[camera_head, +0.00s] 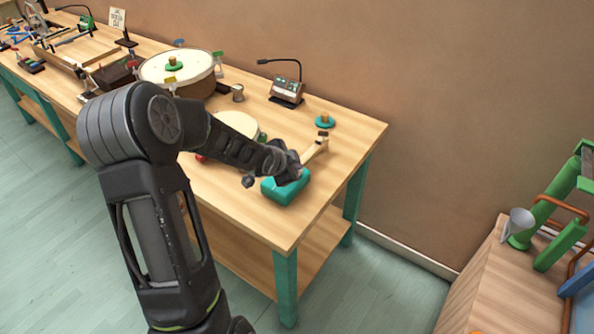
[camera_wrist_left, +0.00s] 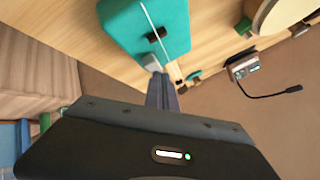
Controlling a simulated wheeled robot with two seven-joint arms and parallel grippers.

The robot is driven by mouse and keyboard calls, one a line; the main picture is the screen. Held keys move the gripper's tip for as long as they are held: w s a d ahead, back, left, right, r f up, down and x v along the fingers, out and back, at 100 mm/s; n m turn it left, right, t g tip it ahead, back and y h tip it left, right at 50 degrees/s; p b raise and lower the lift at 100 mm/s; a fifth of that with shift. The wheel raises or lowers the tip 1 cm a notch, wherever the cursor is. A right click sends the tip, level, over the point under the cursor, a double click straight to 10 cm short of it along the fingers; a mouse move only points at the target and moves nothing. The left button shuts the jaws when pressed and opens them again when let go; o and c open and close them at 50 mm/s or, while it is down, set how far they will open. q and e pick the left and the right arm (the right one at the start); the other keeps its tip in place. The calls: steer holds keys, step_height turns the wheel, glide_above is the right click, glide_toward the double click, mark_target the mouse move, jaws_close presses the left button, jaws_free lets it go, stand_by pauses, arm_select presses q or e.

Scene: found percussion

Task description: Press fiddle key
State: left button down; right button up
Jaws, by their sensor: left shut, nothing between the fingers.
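The fiddle is a teal box body (camera_head: 285,188) near the right end of the table, with a pale wooden neck (camera_head: 316,150) rising behind it. In the left wrist view the teal body (camera_wrist_left: 135,22) carries a black bridge (camera_wrist_left: 156,34) and a white string. A grey block (camera_wrist_left: 152,62) sits at the body's edge; I cannot tell whether it is the key. My left gripper (camera_head: 291,173) is over the fiddle. Its closed, empty fingers (camera_wrist_left: 160,78) point at the grey block, very close; contact is unclear. My right gripper is not in view.
A small drum (camera_head: 238,124) and a large drum (camera_head: 160,66) stand to the left. A device with a bent microphone (camera_head: 287,91) and a round teal piece (camera_head: 324,122) stand behind. The table's front right corner is clear. A wooden cabinet (camera_head: 495,275) is at the right.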

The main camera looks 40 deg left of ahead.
arm_select(q)
steer(key=shift+f, duration=0.2)
stand_by(0.4)
steer(key=shift+r+p, duration=0.8)
steer(key=shift+r, duration=0.2)
steer(key=shift+r, duration=0.1)
step_height(320, 180, up, 5)
steer(key=p, duration=0.4)
steer(key=shift+p, duration=0.35)
stand_by(2.1)
